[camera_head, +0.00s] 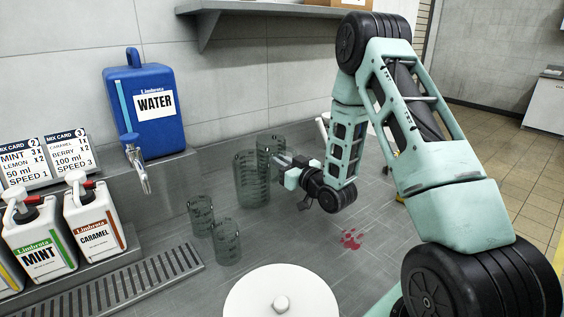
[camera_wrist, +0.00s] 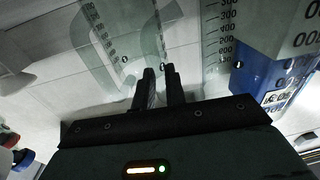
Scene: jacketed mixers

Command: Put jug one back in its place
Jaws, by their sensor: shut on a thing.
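Clear grey-green measuring jugs stand on the metal counter. A tall jug (camera_head: 250,182) stands in the middle, and another jug (camera_head: 268,150) is just behind it, partly hidden. My gripper (camera_head: 283,161) is beside these two, its fingers level and pointing left, shut on a jug. In the wrist view, my gripper's fingers (camera_wrist: 159,70) are close together against clear jug walls with printed scales. A pale jug handle (camera_wrist: 98,55) shows left of the fingers. The badges are too small to read, so I cannot tell which jug is jug one.
Two smaller clear jugs (camera_head: 213,228) stand nearer the front left. A blue water container (camera_head: 146,110) with a tap is at the back left. Mint (camera_head: 40,245) and caramel (camera_head: 94,225) bottles stand left. A white round lid (camera_head: 281,292) is in front. A red stain (camera_head: 350,239) marks the counter.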

